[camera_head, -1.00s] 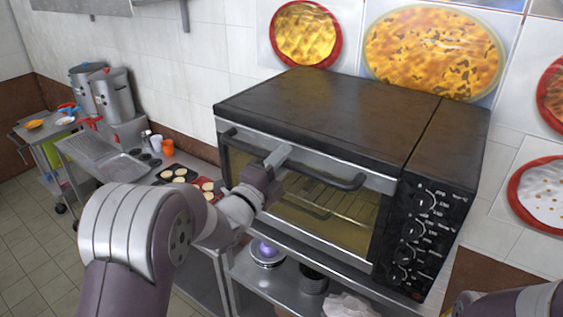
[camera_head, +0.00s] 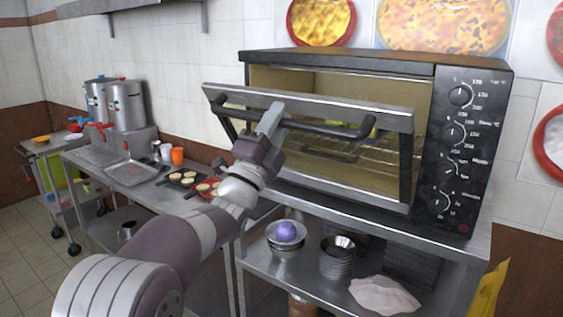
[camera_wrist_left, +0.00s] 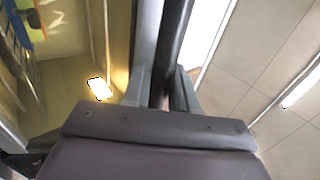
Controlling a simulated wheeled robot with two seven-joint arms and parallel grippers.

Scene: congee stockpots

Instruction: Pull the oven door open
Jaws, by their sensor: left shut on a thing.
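The black toaster oven (camera_head: 350,55) stands on a steel table. Its door (camera_head: 310,104) is tilted partly open, hinged at the bottom, with a gap above it showing the lit inside and wire rack. The dark door handle (camera_head: 340,130) runs along the door's upper front. My left gripper (camera_head: 270,120) is shut on this handle, left of its middle. In the left wrist view the handle (camera_wrist_left: 178,45) passes between the fingers of my left gripper (camera_wrist_left: 160,90). My right gripper does not show.
The oven's knobs (camera_head: 453,133) are on its right side. Bowls (camera_head: 286,238) and a white cloth (camera_head: 384,295) lie on the shelf below.

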